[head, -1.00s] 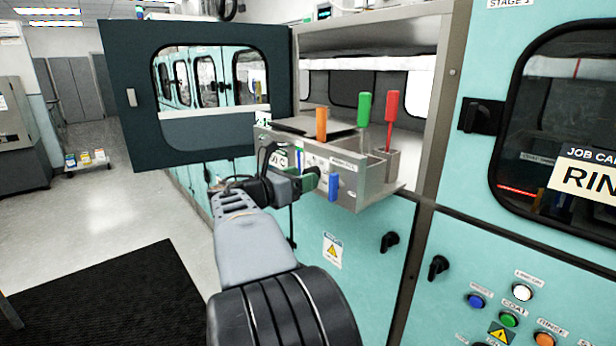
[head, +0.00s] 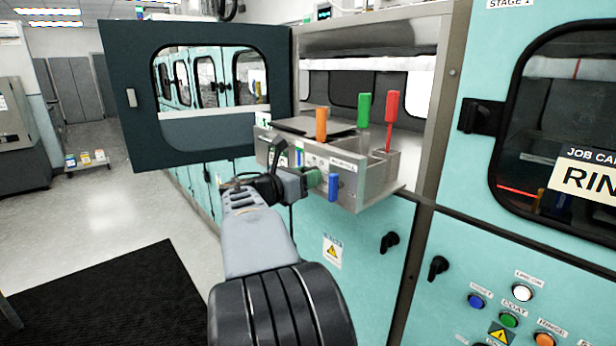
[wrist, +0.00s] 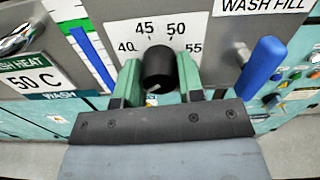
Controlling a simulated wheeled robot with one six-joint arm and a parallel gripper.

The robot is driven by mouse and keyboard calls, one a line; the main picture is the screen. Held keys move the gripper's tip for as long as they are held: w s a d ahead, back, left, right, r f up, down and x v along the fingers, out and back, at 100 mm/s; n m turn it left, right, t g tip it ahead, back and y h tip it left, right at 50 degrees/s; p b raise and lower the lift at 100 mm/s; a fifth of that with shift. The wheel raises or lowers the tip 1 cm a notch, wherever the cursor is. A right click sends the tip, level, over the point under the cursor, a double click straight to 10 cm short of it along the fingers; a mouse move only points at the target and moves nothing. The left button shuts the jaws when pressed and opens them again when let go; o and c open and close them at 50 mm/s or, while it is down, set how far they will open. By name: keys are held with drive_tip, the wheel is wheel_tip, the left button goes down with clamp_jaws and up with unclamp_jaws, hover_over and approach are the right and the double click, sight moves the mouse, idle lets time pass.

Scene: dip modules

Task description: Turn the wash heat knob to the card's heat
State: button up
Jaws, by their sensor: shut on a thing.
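The black wash heat knob (wrist: 159,68) sits on the grey panel, below a scale reading 40, 45, 50 and 55. A small pale mark shows on its lower face; I cannot tell which number the knob points to. My gripper (wrist: 157,72) has its green fingers on either side of the knob, shut on it. In the head view my gripper (head: 316,180) is at the front of the grey module and hides the knob. The card (wrist: 31,77) left of the knob reads "HEAT 50 C".
A blue lever (wrist: 263,66) stands right of the knob, under the "WASH FILL" label (wrist: 262,5). A blue and green gauge (wrist: 92,57) is to the left. Orange (head: 321,124), green (head: 364,109) and red (head: 391,105) handles rise from the module. An open door (head: 138,60) stands at left.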

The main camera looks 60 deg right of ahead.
drive_tip(key=shift+c, duration=1.2)
drive_tip(key=shift+f+m+b, duration=0.1)
drive_tip(key=shift+m+b, duration=0.2)
